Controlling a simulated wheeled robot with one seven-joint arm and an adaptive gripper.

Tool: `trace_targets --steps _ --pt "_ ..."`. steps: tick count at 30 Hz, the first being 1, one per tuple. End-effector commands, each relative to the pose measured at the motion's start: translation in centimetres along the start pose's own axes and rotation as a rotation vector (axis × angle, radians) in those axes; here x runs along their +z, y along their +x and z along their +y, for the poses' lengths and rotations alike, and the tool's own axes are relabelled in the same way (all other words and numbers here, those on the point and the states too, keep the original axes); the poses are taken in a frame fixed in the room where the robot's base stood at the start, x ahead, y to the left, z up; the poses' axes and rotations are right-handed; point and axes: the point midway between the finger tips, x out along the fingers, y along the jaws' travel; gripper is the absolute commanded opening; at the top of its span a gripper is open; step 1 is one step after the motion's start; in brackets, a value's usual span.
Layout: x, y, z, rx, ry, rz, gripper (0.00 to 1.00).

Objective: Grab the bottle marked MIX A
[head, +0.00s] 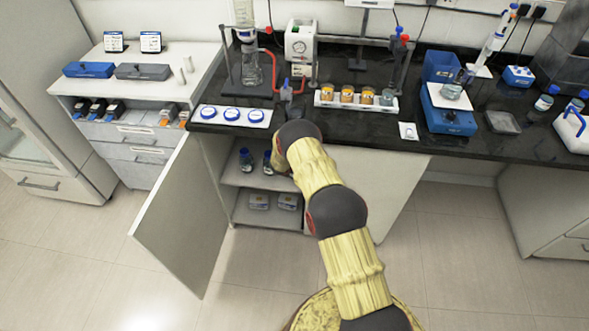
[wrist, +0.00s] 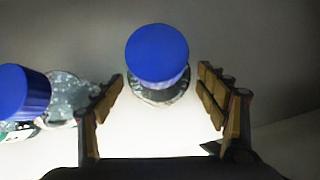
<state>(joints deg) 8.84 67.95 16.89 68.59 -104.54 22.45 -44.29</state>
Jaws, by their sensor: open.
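Two clear bottles with blue caps stand on the upper shelf of the open cabinet. In the wrist view, one bottle (wrist: 158,62) stands between the spread fingers of my gripper (wrist: 162,82), with a gap on each side. The other bottle (wrist: 24,92) is to the left, outside the left finger, with part of a white and green label showing. In the head view they appear as the left bottle (head: 246,160) and the right bottle (head: 267,160). No MIX A marking is readable on either. In the head view my gripper is mostly hidden behind my arm.
The cabinet door (head: 185,222) stands swung open at the left. The upper shelf (head: 240,181) holds the bottles; small boxes (head: 259,201) sit below. The dark countertop (head: 415,150) overhangs the opening and carries glassware, a jar rack (head: 356,101) and a blue device (head: 447,118).

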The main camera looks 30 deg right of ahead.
Motion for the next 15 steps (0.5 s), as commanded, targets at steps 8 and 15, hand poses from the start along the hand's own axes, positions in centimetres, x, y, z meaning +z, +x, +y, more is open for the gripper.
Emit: trace_targets --steps 8,15 --pt "0.1 1.67 0.03 0.001 0.002 -0.001 0.73" --pt "0.11 1.61 0.03 0.001 0.001 -0.001 0.69"
